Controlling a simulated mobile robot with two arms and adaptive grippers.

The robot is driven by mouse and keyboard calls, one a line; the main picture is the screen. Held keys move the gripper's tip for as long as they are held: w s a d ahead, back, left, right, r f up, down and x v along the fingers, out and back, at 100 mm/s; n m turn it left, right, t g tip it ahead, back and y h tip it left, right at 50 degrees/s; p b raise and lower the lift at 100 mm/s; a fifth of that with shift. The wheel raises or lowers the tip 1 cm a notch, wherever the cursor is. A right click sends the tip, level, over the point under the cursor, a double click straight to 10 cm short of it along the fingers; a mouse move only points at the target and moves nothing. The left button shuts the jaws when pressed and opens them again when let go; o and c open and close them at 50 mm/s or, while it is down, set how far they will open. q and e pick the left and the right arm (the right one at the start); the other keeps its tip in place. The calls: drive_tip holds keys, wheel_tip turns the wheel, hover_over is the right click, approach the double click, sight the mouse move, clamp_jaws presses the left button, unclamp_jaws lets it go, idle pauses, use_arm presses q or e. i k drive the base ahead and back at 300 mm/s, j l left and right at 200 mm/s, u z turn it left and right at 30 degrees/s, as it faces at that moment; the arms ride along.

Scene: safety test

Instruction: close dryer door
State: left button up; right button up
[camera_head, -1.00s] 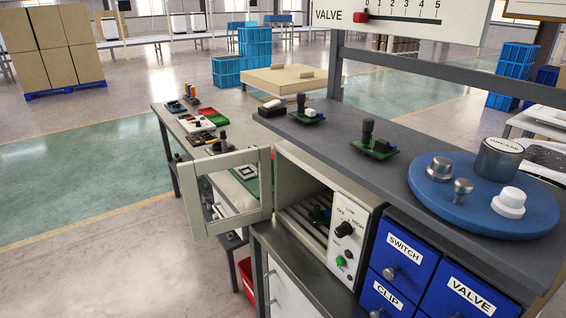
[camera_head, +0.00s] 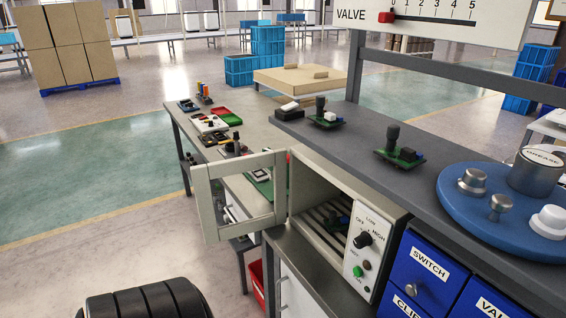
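The dryer (camera_head: 375,238) is a beige box under the grey shelf, with a knob and a green button on its front panel. Its framed door (camera_head: 207,205) stands wide open, swung out to the left from the dryer's left edge. Inside the dryer, a dark rack holds a small green circuit board (camera_head: 338,222). A black ribbed part of my own body shows at the bottom left, well below and in front of the door. Neither gripper's fingers show, and nothing of mine touches the door.
Blue drawers (camera_head: 425,275) labelled SWITCH and VALVE sit right of the dryer. A blue turntable (camera_head: 465,225) and circuit boards (camera_head: 400,156) stand on the grey shelf (camera_head: 345,150) above. A side table (camera_head: 190,135) with parts lies behind the door. Floor left of the door is clear.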

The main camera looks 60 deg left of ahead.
sight(200, 175)
drive_tip(key=j+z, duration=0.25)
drive_tip(key=j, duration=0.2)
drive_tip(key=k+j+z, duration=0.2)
drive_tip(key=j, duration=0.25)
drive_tip(key=j+z, duration=0.25)
drive_tip(key=j, duration=0.2)
drive_tip(key=k+j+z, duration=0.1)
drive_tip(key=j+z, duration=0.15)
drive_tip(key=j, duration=0.15)
drive_tip(key=k+j, duration=0.15)
drive_tip(key=j, duration=0.2)
drive_tip(key=k+j, duration=0.1)
drive_tip(key=j, duration=0.3)
drive_tip(key=k+j, duration=0.15)
drive_tip(key=j, duration=0.2)
drive_tip(key=k+j+z, duration=0.1)
drive_tip(key=j, duration=0.3)
drive_tip(key=k+j, duration=0.15)
drive_tip(key=j, duration=0.2)
drive_tip(key=k+j, duration=0.15)
drive_tip(key=j, duration=0.2)
